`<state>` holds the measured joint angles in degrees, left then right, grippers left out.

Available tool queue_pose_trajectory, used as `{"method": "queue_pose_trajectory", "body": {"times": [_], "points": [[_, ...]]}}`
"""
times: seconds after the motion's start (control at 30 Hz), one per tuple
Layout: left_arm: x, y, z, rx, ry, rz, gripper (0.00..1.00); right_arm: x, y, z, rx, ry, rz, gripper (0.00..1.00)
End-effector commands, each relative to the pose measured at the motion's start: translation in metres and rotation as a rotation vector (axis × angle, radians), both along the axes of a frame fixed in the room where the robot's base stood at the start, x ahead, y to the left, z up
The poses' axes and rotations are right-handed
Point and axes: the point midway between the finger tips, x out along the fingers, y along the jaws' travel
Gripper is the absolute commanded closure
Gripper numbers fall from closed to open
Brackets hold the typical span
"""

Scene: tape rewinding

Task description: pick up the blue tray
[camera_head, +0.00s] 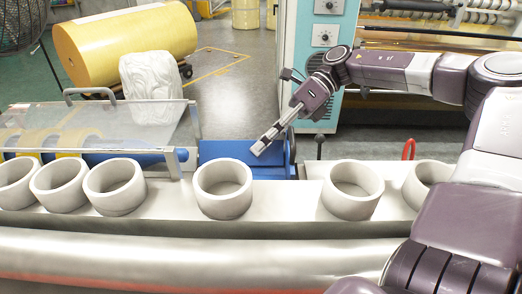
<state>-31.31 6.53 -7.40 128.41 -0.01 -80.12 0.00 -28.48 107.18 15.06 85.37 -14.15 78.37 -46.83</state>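A flat blue piece (228,150), which looks like the blue tray, lies behind the row of white rings, right of a clear-covered machine part. A white ring in front hides part of its near side. My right gripper (262,147) reaches in from the right, angled down to the left, with its tips over the right part of the blue piece. I cannot tell whether it touches it. The fingers look close together, but their gap does not show clearly. Nothing is visibly held. My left gripper is not in view.
Several white rings stand along a metal ledge (283,200), one (223,200) right in front of the blue piece. A clear cover with a metal frame (188,128) stands at left. A short black lever (319,143) and a red loop (408,150) stand at right.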

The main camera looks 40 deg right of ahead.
Motion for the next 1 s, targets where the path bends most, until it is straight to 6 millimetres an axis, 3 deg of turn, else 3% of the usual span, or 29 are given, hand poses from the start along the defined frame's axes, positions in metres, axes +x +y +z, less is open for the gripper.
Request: {"method": "queue_pose_trajectory", "body": {"times": [0.27, 0.7, 1.0], "points": [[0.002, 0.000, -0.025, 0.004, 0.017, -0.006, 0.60, 0.001, 0.000, 0.052, 0.000, -0.007, 0.001, 1.00], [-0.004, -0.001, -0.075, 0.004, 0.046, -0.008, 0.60, 0.001, 0.000, 0.152, -0.001, -0.004, 0.000, 1.00], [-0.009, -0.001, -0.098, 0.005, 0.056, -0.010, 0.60, 0.000, 0.000, 0.187, 0.000, -0.002, 0.000, 1.00]]}}
